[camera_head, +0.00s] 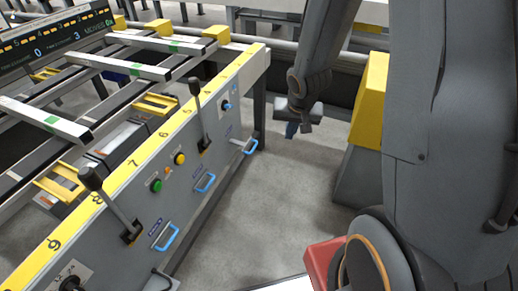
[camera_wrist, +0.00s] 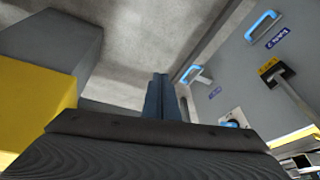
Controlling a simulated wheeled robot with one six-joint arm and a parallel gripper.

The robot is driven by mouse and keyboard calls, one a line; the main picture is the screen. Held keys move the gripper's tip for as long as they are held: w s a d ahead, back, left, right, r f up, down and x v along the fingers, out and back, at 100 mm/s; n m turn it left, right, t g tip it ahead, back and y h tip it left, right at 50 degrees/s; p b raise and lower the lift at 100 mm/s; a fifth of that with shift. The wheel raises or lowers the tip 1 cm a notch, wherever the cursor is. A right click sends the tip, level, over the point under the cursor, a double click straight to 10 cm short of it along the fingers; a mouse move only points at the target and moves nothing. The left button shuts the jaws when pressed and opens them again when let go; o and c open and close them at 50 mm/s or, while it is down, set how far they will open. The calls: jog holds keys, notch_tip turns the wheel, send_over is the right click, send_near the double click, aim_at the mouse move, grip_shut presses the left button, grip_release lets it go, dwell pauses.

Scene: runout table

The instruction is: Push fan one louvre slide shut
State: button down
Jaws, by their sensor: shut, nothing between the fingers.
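Blue slide handles sit low on the grey panel (camera_head: 215,140) in the head view: a far one (camera_head: 250,147), a middle one (camera_head: 205,182) and a near one (camera_head: 166,236). Their small labels are too blurred to tell for certain which is fan one. The far handle stands out from the panel on its slide. My gripper (camera_head: 291,131) is shut and empty, in the air to the right of the far handle and apart from it. In the wrist view its blue fingers (camera_wrist: 160,78) are together, with one blue handle (camera_wrist: 190,74) just right of the tips and another (camera_wrist: 262,24) farther right.
Black-knobbed levers (camera_head: 196,92) rise from the panel near a green button (camera_head: 156,186) and a yellow one (camera_head: 179,159). A yellow-topped grey block (camera_head: 369,98) stands right of my gripper. The concrete floor (camera_head: 250,215) between is open.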

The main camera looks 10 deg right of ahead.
jog(key=w+a+f+m+t+y+b, duration=0.1)
jog(key=w+a+f, duration=0.2)
jog(key=w+f, duration=0.5)
jog(key=w+a+f+m+t+y+b, duration=0.1)
jog(key=w+a+f, duration=0.1)
jog(key=w+f, duration=0.6)
notch_tip(320, 180, down, 4)
jog(key=shift+a+f+b, duration=0.1)
jog(key=shift+a+b, duration=0.25)
jog(key=shift+a, duration=0.05)
jog(key=w+a+b, duration=0.1)
jog(key=w+a, duration=0.4)
jog(key=a, duration=0.2)
jog(key=shift+t, duration=0.3)
